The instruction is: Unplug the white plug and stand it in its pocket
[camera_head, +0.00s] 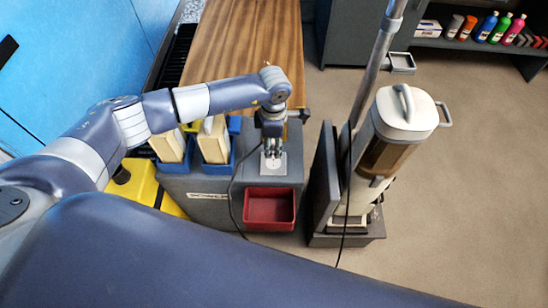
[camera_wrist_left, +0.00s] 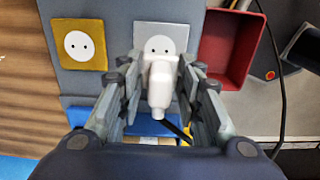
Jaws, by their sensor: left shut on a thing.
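My left gripper (camera_head: 272,152) points down over the grey unit's top, close above a pale socket plate (camera_head: 272,172). In the left wrist view the gripper (camera_wrist_left: 160,75) is shut on the white plug (camera_wrist_left: 161,88), with a finger on each side. Both holes of the white socket (camera_wrist_left: 158,44) show beyond the plug, so the plug looks out of it; the gap is hard to judge. A dark cord leaves the plug's near end. A red open tray (camera_head: 269,208) lies beside the socket and also shows in the wrist view (camera_wrist_left: 232,45). My right gripper is not in view.
A yellow plate with a round white socket (camera_wrist_left: 78,45) sits left of the white socket. Blue holders (camera_head: 218,168) with beige blocks stand left of the gripper. A vacuum-like machine (camera_head: 385,150) stands to the right. A dark cable (camera_head: 235,205) hangs beside the tray.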

